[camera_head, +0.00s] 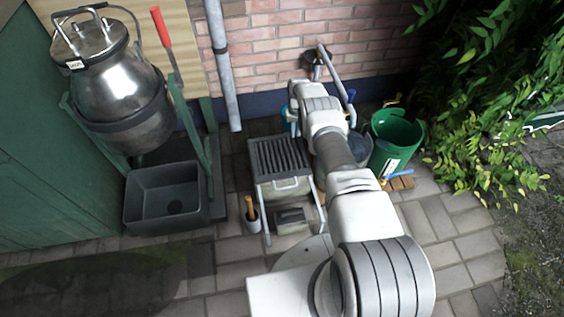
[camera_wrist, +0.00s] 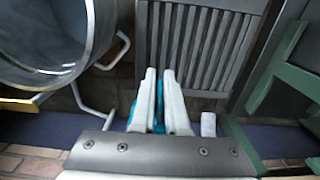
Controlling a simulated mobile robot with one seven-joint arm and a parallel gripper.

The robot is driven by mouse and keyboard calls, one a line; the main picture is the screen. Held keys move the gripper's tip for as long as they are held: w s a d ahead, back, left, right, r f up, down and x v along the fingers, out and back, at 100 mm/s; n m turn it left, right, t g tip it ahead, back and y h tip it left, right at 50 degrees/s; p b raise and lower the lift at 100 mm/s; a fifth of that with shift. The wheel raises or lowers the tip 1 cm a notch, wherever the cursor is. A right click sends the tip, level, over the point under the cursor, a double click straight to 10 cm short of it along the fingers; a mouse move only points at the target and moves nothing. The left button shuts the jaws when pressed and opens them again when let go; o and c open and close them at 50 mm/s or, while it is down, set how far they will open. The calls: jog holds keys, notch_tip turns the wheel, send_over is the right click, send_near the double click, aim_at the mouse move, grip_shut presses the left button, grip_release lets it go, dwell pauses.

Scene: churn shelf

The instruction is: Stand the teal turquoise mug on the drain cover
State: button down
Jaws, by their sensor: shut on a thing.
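My gripper (camera_wrist: 160,78) is shut on the teal mug (camera_wrist: 181,118). In the wrist view only teal strips show between and beside the pale fingers; most of the mug is hidden. In the head view a small teal patch of the mug (camera_head: 285,114) shows left of my arm's end, near the brick wall. The dark slatted drain cover (camera_head: 270,158) tops a light-legged stand left of my arm. Its slats also show beyond the fingertips in the wrist view (camera_wrist: 205,45). I cannot tell the mug's tilt or its height relative to the cover.
A green bucket (camera_head: 393,140) stands right of my arm. A metal tub (camera_wrist: 38,78) is close to my gripper at left in the wrist view. A dark sink (camera_head: 165,194) and a steel churn (camera_head: 117,95) are at left. A tap (camera_head: 320,62) is on the wall.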

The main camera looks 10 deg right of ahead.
jog(key=s+a+f, duration=0.2)
jog(key=s+a+f+p, duration=0.1)
jog(key=s+a+f, duration=0.1)
jog(key=s+a+f+p, duration=0.1)
jog(key=s+a+f, duration=0.1)
jog(key=s, duration=0.1)
jog(key=shift+a, duration=0.4)
jog(key=shift+f+b, duration=1.1)
jog(key=shift+f, duration=0.8)
jog(key=shift+s+f, duration=0.1)
jog(key=c, duration=0.9)
grip_release()
